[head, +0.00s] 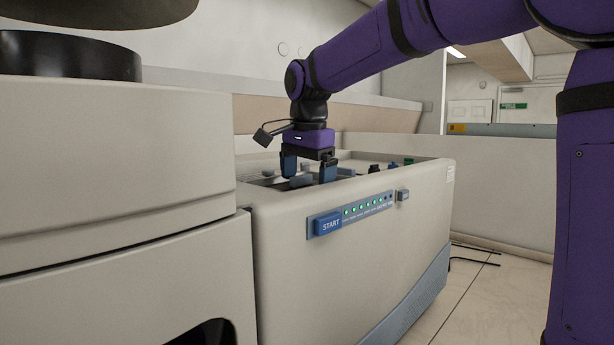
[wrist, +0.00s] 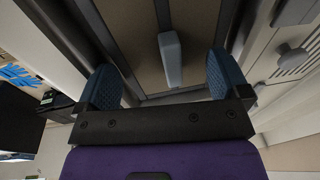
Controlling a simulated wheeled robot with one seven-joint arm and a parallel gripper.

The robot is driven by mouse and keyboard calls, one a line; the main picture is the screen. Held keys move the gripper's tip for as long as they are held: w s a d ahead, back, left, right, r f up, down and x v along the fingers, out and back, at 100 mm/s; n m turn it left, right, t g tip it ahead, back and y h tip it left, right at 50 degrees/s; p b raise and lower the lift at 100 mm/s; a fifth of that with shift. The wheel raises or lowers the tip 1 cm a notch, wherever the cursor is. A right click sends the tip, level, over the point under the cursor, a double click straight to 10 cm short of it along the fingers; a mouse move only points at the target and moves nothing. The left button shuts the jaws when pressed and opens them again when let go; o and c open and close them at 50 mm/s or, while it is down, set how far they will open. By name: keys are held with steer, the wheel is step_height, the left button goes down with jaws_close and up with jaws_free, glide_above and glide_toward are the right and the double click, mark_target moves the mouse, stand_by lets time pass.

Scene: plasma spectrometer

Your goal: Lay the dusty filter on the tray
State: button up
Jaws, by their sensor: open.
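My gripper (head: 308,175) is open over the open top of the beige instrument (head: 350,250). In the wrist view its two blue fingers stand wide apart, on either side of a grey-blue handle (wrist: 170,58), with gaps to both. The handle rises from a brownish framed panel (wrist: 140,40), which looks like the dusty filter. In the head view the handle (head: 300,181) shows low between the fingers, and the panel is hidden by the instrument's front wall. I cannot pick out the tray in either view.
The instrument's front has a blue START button (head: 328,223) and a row of green lights. A taller beige unit (head: 110,170) stands close at left.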

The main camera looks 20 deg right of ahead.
step_height(320, 180, up, 12)
steer(key=s, duration=0.2)
steer(key=s+d+f+n+t, duration=0.1)
steer(key=s+d+f+n, duration=0.1)
steer(key=s+f+n, duration=0.4)
steer(key=s+d+f+n+t, duration=0.2)
steer(key=s+f+n, duration=0.4)
steer(key=s+f, duration=1)
steer(key=s+d, duration=0.1)
steer(key=s, duration=0.2)
steer(key=shift+d+n+t, duration=0.25)
steer(key=shift+n+t, duration=0.05)
